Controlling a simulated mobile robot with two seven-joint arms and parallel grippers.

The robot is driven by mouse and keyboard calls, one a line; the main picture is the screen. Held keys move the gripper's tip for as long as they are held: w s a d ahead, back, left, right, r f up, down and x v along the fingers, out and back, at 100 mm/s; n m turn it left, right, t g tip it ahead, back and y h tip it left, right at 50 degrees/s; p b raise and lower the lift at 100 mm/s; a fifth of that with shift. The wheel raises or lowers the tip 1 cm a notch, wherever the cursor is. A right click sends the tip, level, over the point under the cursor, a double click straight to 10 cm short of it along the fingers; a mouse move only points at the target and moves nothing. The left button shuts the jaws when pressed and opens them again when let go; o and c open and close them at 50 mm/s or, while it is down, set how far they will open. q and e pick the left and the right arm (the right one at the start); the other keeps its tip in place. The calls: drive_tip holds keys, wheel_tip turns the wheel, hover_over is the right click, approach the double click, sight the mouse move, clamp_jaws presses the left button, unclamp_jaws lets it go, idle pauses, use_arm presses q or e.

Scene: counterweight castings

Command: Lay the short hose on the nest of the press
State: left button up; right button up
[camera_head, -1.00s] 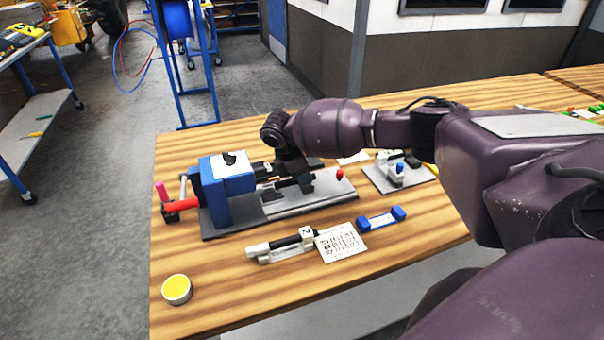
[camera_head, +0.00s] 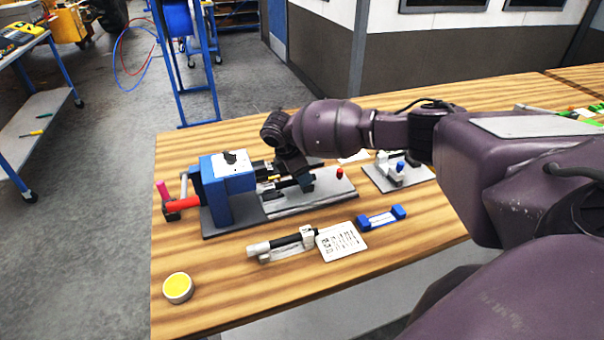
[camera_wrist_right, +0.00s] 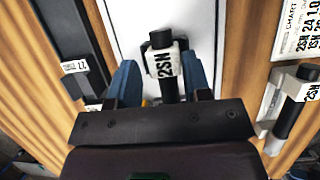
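The blue press (camera_head: 229,176) stands at the left of the bench on a dark base, with a pale plate (camera_head: 320,195) reaching right. My right gripper (camera_head: 291,183) is low over the plate beside the press. In the right wrist view, a short black hose with a white "2SN" tag (camera_wrist_right: 164,64) lies between the blue fingers (camera_wrist_right: 161,80). Whether they clamp it or only flank it is unclear, as is its contact with the nest, which the gripper partly hides. Another black hose (camera_head: 283,241) rests in a white holder at the front. My left gripper is out of view.
A printed card (camera_head: 341,241) and a blue cradle (camera_head: 381,217) lie in front of the press. A yellow-topped round tin (camera_head: 178,288) sits front left. A grey-plated fixture with a blue knob (camera_head: 399,168) stands to the right. The front left of the bench is mostly clear.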

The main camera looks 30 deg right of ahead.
sight(287, 181)
drive_tip(key=shift+s+a+f, duration=0.15)
drive_tip(key=shift+s+f, duration=0.3)
drive_tip(key=shift+f, duration=0.15)
drive_tip(key=shift+r, duration=0.3)
drive_tip(key=v, duration=1.3)
drive_tip(key=shift+w+d, duration=0.25)
drive_tip(key=shift+d, duration=0.05)
drive_tip(key=shift+r, duration=0.15)
